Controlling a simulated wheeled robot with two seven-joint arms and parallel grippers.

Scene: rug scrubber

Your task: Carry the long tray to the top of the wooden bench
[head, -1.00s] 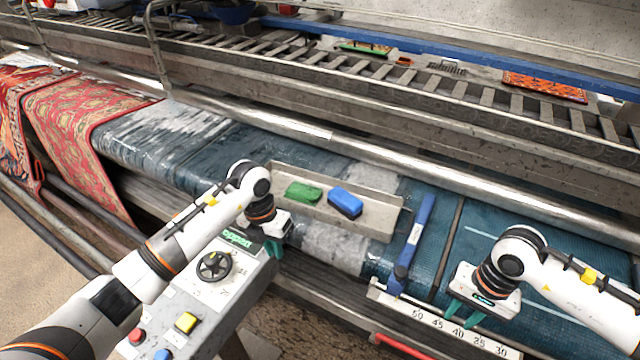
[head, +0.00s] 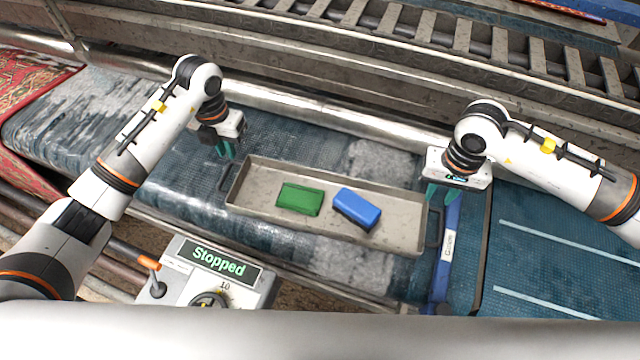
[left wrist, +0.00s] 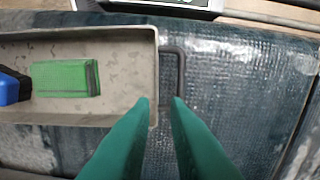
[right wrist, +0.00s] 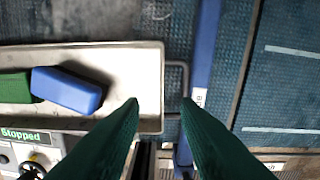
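The long tray (head: 400,218), grey and shallow with a looped handle at each end, lies on the wet blue belt. It holds a green block (head: 300,198) and a blue block (head: 357,208). My left gripper (head: 225,150) is open above the tray's left end. In the left wrist view its fingers (left wrist: 160,101) point toward the dark handle (left wrist: 181,70), with a gap between the tips. My right gripper (head: 441,192) is open near the right end; its fingers (right wrist: 160,104) are apart around the line of the other handle (right wrist: 184,78). No wooden bench is in view.
A blue bar with a white label (head: 447,245) lies just right of the tray. A control box reading "Stopped" (head: 218,262) stands in front. A metal roller (head: 330,115) and slatted track run behind. Red patterned rugs (head: 30,85) are at left.

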